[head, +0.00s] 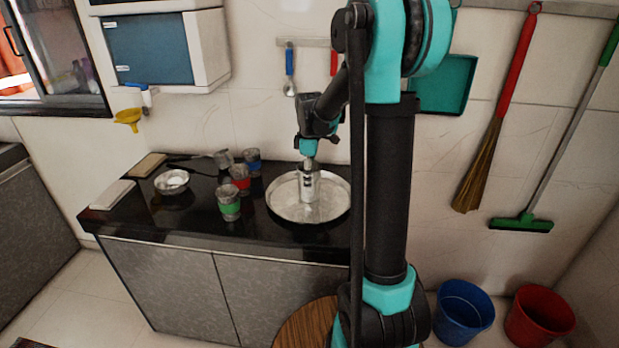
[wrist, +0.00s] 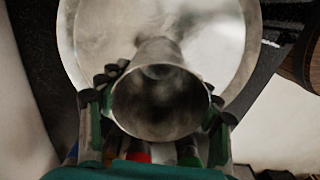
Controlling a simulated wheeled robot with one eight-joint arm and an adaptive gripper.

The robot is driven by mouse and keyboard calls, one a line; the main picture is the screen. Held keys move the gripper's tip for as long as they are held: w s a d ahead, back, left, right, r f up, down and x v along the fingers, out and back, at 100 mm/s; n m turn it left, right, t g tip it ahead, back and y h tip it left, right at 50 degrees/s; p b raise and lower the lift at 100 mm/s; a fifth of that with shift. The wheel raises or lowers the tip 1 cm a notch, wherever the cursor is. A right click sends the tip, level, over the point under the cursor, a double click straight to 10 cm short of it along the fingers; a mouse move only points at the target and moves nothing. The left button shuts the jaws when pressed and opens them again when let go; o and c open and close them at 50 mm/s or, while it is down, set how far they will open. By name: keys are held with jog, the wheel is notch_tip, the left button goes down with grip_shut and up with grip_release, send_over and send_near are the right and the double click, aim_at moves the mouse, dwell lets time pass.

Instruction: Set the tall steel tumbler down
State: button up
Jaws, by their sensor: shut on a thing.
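The tall steel tumbler (head: 309,188) is upright over the round steel tray (head: 283,205) on the black counter. My gripper (head: 309,165) is above it in the head view, pointing down, shut on the tumbler. In the wrist view the open mouth of the tumbler (wrist: 160,100) faces the camera, between the fingers of my gripper (wrist: 155,95). The tray (wrist: 232,45) shows behind it. I cannot tell whether the tumbler's base touches the tray.
A steel bowl (head: 172,181) is farther left. The counter's front strip (head: 180,232) is clear. Blue (head: 463,310) and red (head: 540,316) buckets stand on the floor.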

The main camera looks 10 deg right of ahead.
aim_at(336, 246)
jog(key=shift+f, duration=0.1)
jog(key=o, duration=1.2)
notch_tip(336, 246, up, 11)
jog(key=s+d+f+m+t, duration=0.1)
jog(key=s+f+m, duration=0.3)
jog(key=s, duration=0.4)
jog(key=s+d+f+m+t, duration=0.1)
jog(key=s+f+m, duration=0.4)
jog(key=s+f, duration=0.2)
jog(key=s+d+f+m+t, duration=0.1)
jog(key=s+f+m+t, duration=0.1)
jog(key=s+f+m, duration=0.3)
jog(key=shift+s+d+f, duration=0.1)
jog(key=shift+s+f, duration=0.1)
jog(key=shift+s, duration=0.85)
jog(key=shift+s+d+f, duration=0.1)
jog(key=shift+s+f, duration=0.1)
jog(key=shift+s, duration=0.85)
